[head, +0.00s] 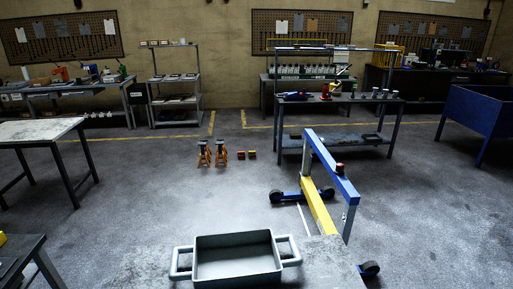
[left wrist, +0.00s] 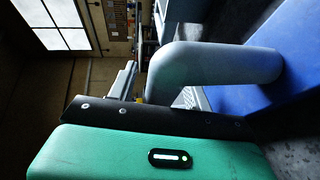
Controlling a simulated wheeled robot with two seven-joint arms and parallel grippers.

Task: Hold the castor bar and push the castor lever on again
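In the head view, a blue and yellow wheeled lifting frame (head: 321,208) stands on the floor right of centre. Its castors show at its left foot (head: 276,196), its middle foot (head: 327,192) and its near right foot (head: 369,269). A low blue bar (head: 300,195) runs between the two farther castors. I cannot pick out a castor lever at this size. Neither gripper shows in the head view.
A grey two-handled tray (head: 237,280) is at the near centre, partly in front of the frame's base. Orange stands (head: 204,154) are on the floor farther back. A workbench (head: 340,101) stands behind the frame, a blue bin (head: 482,112) at right.

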